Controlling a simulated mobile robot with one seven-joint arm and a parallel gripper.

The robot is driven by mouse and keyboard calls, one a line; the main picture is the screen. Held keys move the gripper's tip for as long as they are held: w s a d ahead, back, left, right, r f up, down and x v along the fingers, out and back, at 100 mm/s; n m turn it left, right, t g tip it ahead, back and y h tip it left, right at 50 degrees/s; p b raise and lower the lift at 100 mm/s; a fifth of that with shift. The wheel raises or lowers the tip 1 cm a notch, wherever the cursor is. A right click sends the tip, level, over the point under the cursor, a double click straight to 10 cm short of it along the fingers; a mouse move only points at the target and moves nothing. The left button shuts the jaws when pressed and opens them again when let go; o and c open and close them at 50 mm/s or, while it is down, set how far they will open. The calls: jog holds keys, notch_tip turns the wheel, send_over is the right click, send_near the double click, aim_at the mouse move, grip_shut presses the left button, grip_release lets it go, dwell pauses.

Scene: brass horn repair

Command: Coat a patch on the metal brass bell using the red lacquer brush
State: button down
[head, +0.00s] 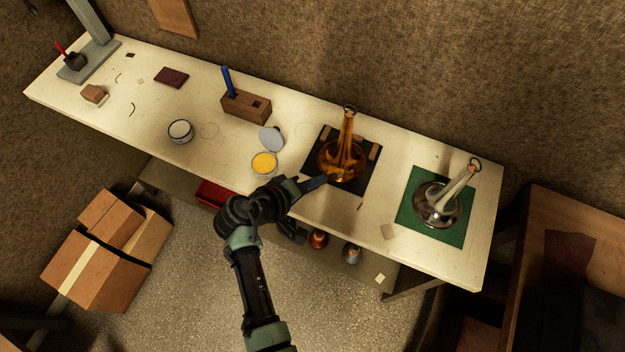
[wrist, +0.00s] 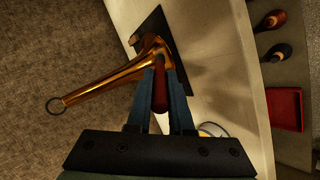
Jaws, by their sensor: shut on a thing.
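The brass bell (head: 338,160) stands bell-down on a black mat (head: 320,187), its tube rising to a ring at the top. It also shows in the wrist view (wrist: 105,87), on the left. My gripper (head: 318,183) is at the bell's lower left side in the head view. In the wrist view my gripper (wrist: 163,78) is shut on a dark red handle, which I take as the red lacquer brush (wrist: 160,95). The brush's bristles are hidden, so I cannot tell whether they touch the bell.
A wooden block (head: 246,106) holds a blue-handled tool. A silvery bell (head: 438,207) stands on a green mat (head: 412,231) at right.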

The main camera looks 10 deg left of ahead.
jog(key=shift+s+a+r+p, duration=0.15)
jog(key=shift+s+r+p, duration=0.1)
jog(key=shift+r+p, duration=0.4)
jog(key=s+r+p, duration=0.1)
jog(key=p, duration=0.1)
jog(key=s+a+r+p, duration=0.1)
jog(key=s+r+p, duration=0.1)
jog(key=shift+r, duration=0.2)
jog(key=s+r+p, duration=0.2)
jog(key=shift+a+r+p, duration=0.15)
jog(key=shift+a+p, duration=0.1)
jog(key=shift+p, duration=0.05)
jog(key=shift+w, duration=0.1)
dwell(0.3)
